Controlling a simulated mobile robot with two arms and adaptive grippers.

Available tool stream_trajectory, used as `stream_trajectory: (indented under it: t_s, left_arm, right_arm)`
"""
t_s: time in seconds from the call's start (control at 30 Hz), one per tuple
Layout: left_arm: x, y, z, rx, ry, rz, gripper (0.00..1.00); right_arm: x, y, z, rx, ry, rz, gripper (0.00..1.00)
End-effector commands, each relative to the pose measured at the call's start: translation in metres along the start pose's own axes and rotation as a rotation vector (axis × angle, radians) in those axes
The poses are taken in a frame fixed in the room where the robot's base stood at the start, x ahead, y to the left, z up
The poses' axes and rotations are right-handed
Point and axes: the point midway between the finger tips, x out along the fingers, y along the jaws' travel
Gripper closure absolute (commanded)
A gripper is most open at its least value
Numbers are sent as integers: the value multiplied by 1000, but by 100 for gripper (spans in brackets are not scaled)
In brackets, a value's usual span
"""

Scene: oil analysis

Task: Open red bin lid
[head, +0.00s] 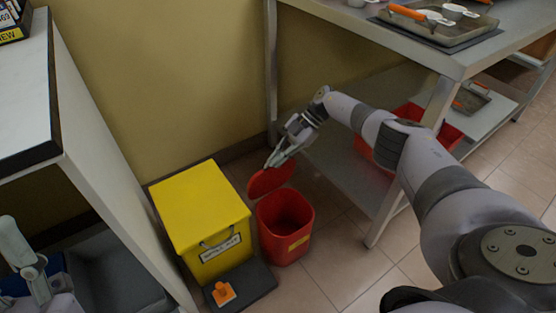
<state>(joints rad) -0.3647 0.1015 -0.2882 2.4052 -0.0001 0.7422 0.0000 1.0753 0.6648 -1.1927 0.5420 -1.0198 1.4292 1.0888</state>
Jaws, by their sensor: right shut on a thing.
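The red bin (283,246) stands on the tiled floor with its top open and its dark inside showing. A small yellow label is on its front. The red lid (268,181) is off the bin's mouth, held tilted above and behind its back left rim. My right gripper (276,160) is shut on the lid's upper edge, with the arm reaching in from the right. Whether the lid still touches the bin is hard to tell. Part of my left arm (28,262) shows at the lower left; its fingers cannot be made out.
A yellow bin (205,215) with a closed lid stands close left of the red bin. A dark base with an orange piece (223,293) lies in front. A metal table (430,55) with a lower shelf is on the right. A white-topped cabinet (28,90) is left.

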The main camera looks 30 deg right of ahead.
Motion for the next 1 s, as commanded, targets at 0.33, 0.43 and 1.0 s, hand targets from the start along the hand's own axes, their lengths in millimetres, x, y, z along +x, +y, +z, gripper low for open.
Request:
stream_trajectory:
  t_s: [0.33,0.43,1.0]
  left_arm:
    - [0,0,-1,0,8,0,50]
    - [0,0,-1,0,7,0,50]
    - [0,0,-1,0,7,0,50]
  right_arm:
    - [-1,3,0,-4,-2,7,100]
    - [-1,3,0,-5,-2,8,100]
    - [0,2,0,-3,-1,3,72]
